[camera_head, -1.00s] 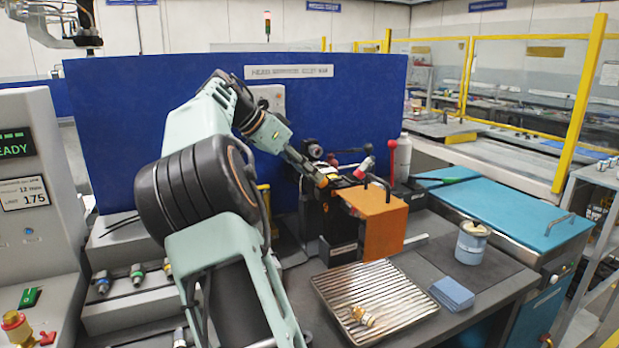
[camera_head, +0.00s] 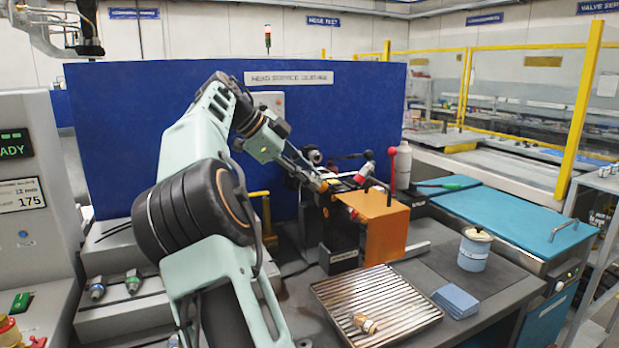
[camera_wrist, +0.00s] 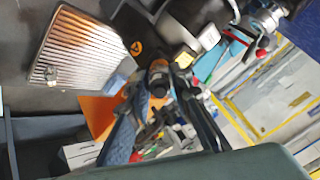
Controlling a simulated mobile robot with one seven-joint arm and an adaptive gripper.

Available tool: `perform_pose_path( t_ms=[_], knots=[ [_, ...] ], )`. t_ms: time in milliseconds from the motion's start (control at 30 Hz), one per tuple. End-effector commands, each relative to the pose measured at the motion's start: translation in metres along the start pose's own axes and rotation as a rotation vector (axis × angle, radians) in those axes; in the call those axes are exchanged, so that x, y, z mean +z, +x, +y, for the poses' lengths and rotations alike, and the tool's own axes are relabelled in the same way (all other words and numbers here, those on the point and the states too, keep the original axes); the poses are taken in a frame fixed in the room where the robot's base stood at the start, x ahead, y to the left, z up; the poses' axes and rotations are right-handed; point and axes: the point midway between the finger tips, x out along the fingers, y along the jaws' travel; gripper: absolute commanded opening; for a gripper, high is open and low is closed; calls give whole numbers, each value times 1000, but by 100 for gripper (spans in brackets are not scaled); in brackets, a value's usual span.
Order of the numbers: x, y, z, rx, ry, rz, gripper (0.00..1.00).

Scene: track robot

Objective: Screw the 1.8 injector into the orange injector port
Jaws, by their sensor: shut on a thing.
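In the wrist view, my gripper (camera_wrist: 158,88) is shut on a short dark cylindrical part, the injector (camera_wrist: 159,86). A small orange ring or collar (camera_wrist: 158,66) shows just beyond the held part. I cannot tell whether the injector touches it or sits in it. No 1.8 marking is readable. The orange angled plate (camera_head: 385,228) stands at the fixture's right; it also shows in the wrist view (camera_wrist: 97,112), beside the fingers.
A ribbed metal tray (camera_head: 420,318) holds a brass fitting (camera_head: 365,323). Red-knobbed levers (camera_head: 391,172) rise behind the plate. Other injectors (camera_head: 133,281) sit on the left rack.

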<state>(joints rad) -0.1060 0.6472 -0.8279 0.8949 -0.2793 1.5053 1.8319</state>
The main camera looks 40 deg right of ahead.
Motion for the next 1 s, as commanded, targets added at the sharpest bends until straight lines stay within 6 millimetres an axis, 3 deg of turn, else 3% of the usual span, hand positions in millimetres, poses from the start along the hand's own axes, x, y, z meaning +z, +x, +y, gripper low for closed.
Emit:
perform_pose_path(
  t_ms=[700,1000],
  knots=[
    [1,2,1,1,887,2,0],
    [0,2,1,2,1002,2,0]
  ],
)
